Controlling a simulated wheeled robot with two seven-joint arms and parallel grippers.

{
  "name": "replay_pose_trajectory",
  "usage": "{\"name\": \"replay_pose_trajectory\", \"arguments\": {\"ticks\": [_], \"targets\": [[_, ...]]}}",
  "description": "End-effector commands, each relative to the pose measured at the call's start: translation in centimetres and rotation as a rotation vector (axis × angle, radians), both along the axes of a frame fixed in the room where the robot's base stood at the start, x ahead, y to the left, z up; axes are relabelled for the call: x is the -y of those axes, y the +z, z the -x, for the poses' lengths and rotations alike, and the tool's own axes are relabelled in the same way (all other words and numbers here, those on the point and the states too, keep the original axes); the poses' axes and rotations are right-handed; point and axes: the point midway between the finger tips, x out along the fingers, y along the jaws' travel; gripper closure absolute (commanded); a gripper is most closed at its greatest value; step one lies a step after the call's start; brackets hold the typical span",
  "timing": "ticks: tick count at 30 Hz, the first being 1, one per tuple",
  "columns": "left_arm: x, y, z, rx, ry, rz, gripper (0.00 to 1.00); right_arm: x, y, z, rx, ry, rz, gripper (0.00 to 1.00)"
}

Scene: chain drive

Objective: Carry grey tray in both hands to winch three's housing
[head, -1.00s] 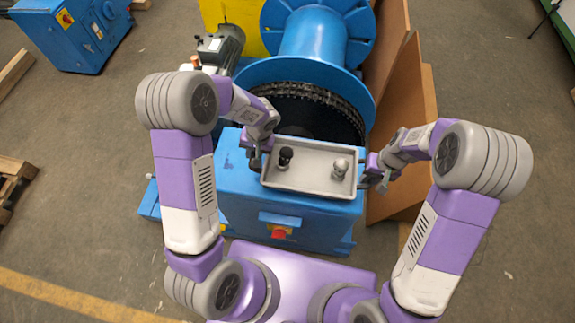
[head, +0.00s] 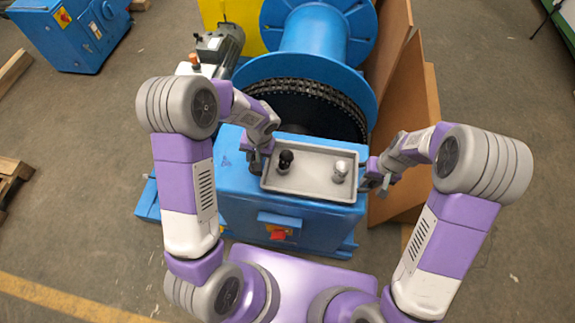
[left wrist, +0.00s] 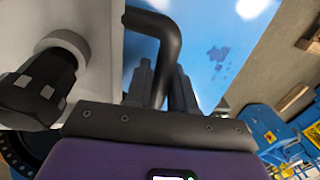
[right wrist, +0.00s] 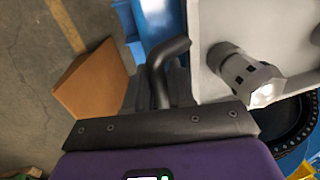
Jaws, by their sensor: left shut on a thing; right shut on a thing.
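The grey tray (head: 312,182) is over the blue housing (head: 240,190) in front of the large blue drum. Whether its underside touches the housing cannot be seen. A black-topped fitting (head: 285,160) stands at its left and a silver-grey fitting (head: 340,171) at its right. My left gripper (head: 258,162) is shut on the tray's left handle, a dark bent bar (left wrist: 165,45). My right gripper (head: 372,180) is shut on the right handle (right wrist: 165,65). The tray looks about level.
The blue drum (head: 308,72) with a chain (head: 335,96) around its flange rises behind the tray. Brown boards (head: 415,110) lean at its right. A grey motor (head: 222,45) is behind left. A red switch (head: 278,234) is on the housing front. Open floor lies on both sides.

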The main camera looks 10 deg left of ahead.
Motion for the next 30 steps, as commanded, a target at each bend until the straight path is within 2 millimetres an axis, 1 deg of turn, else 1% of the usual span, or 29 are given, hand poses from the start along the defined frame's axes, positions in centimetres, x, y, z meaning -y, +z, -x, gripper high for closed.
{"name": "replay_pose_trajectory", "arguments": {"ticks": [4, 5, 9, 17, 20, 23, 30], "targets": [[-0.1, -0.8, 0.0, 0.001, 0.001, -0.002, 1.00, 0.1, -0.8, -0.1, 0.002, -0.001, 0.001, 1.00], [-0.1, -0.7, 0.0, -0.001, 0.001, -0.002, 0.72, 0.1, -0.7, 0.0, 0.000, -0.001, 0.001, 0.72], [-0.1, -0.6, 0.0, 0.000, 0.001, -0.001, 0.51, 0.1, -0.6, 0.0, 0.000, -0.001, 0.001, 0.51], [0.0, -0.5, 0.0, 0.000, 0.000, 0.000, 0.51, 0.0, -0.6, 0.0, 0.000, 0.000, 0.000, 0.51], [0.1, -0.1, -0.1, 0.002, 0.000, 0.000, 0.51, 0.0, -0.6, 0.0, 0.000, 0.000, 0.000, 0.51], [0.4, 1.3, -0.2, 0.005, 0.000, 0.001, 0.51, 0.0, -0.6, 0.0, 0.000, 0.000, 0.000, 0.51], [1.4, 6.3, -0.2, 0.006, -0.001, 0.001, 0.51, 0.0, -0.6, 0.0, 0.000, 0.000, 0.000, 0.51]]}}
